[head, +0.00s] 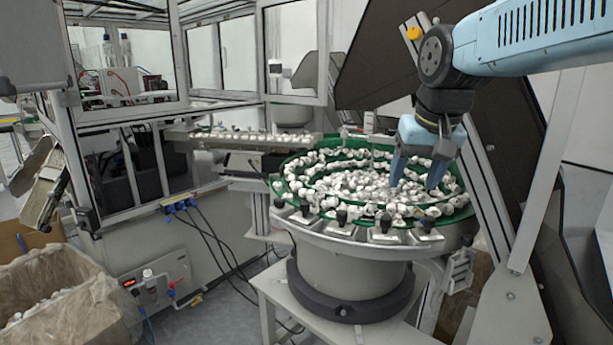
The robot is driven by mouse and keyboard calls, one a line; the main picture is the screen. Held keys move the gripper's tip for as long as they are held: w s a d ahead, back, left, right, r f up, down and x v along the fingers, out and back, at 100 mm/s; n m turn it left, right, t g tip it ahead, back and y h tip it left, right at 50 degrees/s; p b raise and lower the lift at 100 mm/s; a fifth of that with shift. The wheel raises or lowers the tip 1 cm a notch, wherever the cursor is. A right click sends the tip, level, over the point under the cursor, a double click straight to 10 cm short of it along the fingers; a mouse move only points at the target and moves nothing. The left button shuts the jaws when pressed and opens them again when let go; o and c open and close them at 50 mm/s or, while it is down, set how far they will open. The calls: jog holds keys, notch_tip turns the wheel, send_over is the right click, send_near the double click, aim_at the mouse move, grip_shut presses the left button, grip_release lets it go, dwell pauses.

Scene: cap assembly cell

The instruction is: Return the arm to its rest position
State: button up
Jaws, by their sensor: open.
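My gripper (412,183) hangs from my blue and black arm (535,38), which reaches in from the upper right. Its two light blue fingers point down, spread apart, with nothing visible between them. The fingertips are over the right part of the round green feeder bowl (278,187), which holds many white caps (352,186). I cannot tell whether the fingertips touch the caps or stay just above them.
A linear track (245,136) with white parts runs left from the bowl. A dark slanted panel (385,65) stands behind my arm, and a grey slanted post (548,165) at the right. A lined cardboard box (75,290) is at the lower left. Machine frames fill the left.

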jog(key=s+d+f+t, duration=0.1)
jog(key=s+d+f, duration=0.3)
jog(key=s, duration=0.6)
notch_tip(320, 180, down, 3)
jog(key=shift+r+h, duration=0.2)
jog(key=shift+h, duration=0.1)
jog(key=shift+d, duration=0.1)
jog(key=shift+c, duration=0.3)
dwell(0.9)
